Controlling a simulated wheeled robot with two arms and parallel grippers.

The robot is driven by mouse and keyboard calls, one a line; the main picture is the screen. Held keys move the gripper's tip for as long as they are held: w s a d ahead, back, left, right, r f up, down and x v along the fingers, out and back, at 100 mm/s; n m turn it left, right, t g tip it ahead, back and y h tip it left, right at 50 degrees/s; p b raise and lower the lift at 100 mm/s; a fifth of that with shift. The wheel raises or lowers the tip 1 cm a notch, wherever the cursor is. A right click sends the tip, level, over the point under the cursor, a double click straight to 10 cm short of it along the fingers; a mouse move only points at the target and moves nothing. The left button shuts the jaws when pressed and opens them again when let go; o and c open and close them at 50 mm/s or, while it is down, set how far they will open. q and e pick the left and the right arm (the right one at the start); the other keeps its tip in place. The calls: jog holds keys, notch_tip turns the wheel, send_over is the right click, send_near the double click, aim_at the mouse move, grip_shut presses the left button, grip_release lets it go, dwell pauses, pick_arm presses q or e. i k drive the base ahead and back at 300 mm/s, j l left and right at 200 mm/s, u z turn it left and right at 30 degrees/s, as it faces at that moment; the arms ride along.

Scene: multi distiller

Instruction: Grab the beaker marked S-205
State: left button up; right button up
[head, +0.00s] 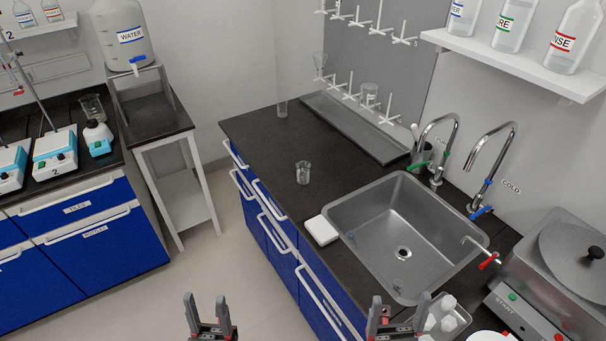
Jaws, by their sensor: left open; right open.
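A small clear glass beaker (302,173) stands upright on the dark counter, left of the sink; no marking on it can be read. Another beaker (92,107) stands on the left bench behind the hotplates, also with no readable marking. My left gripper (210,310) is open and empty, low over the floor in front of the blue cabinets. My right gripper (398,310) is open and empty at the bottom, near the counter's front edge.
The steel sink (345,215) has a white block (321,230) at its left edge and taps (480,170) behind. A tray with white bottles (448,312) sits near my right gripper. A lidded heater (560,270) stands at right. Floor between the benches is clear.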

aim_at(303, 168)
jog(key=i+j, duration=0.3)
jog(key=j, duration=0.2)
jog(key=i+j, duration=0.3)
jog(key=j, duration=0.15)
jog(key=i+j, duration=0.35)
jog(key=j, duration=0.15)
jog(key=i+j+z, duration=0.4)
jog(key=j, duration=0.25)
jog(key=j+z, duration=0.2)
jog(key=j, duration=0.15)
jog(key=i+j+z, duration=0.2)
jog(key=j, duration=0.2)
jog(key=j+z, duration=0.2)
jog(key=j, duration=0.2)
jog(key=z, duration=0.4)
